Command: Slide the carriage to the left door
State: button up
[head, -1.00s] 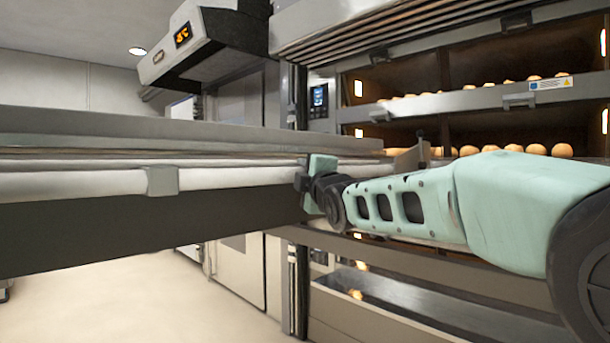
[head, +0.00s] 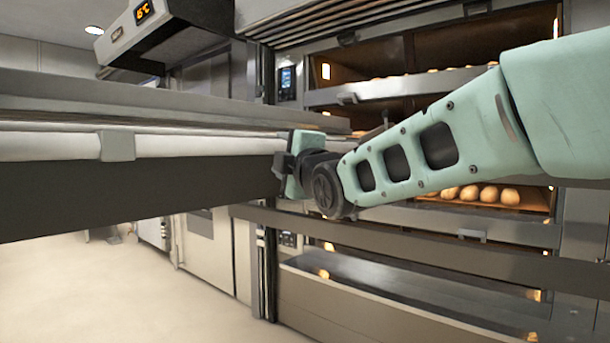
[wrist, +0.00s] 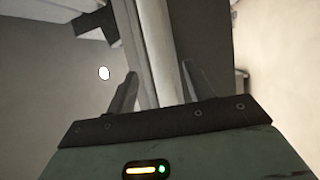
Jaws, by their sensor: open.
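The carriage (head: 150,92) is a long grey deck reaching in from the left edge of the head view. A pale rail (head: 210,147) runs along its side, with a grey bracket (head: 117,146) on it. My gripper (head: 287,166) is at the right end of that rail, partly hidden by my own wrist. In the wrist view my gripper (wrist: 158,88) is open, with one finger on each side of a pale bar (wrist: 158,45). I cannot tell whether the fingers touch it. I cannot make out which oven door is the left one.
A deck oven (head: 330,98) with lit chambers stands behind my arm. Bread rolls (head: 485,194) lie inside. A tall unit with an overhanging hood (head: 150,40) stands left of it. Pale floor (head: 110,285) is open at the lower left.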

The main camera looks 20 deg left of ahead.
jog(key=b+v, duration=0.1)
jog(key=v, duration=0.8)
jog(key=shift+b, duration=0.3)
jog(key=s+d+f+m+g+h, duration=0.25)
jog(key=d+f+m+h, duration=0.4)
jog(key=f, duration=0.75)
jog(key=s+d+f+m+g+h, duration=0.4)
jog(key=s+d+f+m+g, duration=0.35)
jog(key=s+d+f, duration=0.65)
jog(key=s+d+f+m+g+h, duration=0.35)
jog(key=s+d+f, duration=0.25)
jog(key=s+d, duration=0.45)
notch_tip(320, 180, up, 13)
jog(key=m+p, duration=0.1)
jog(key=p, duration=1.2)
jog(key=shift+d, duration=0.45)
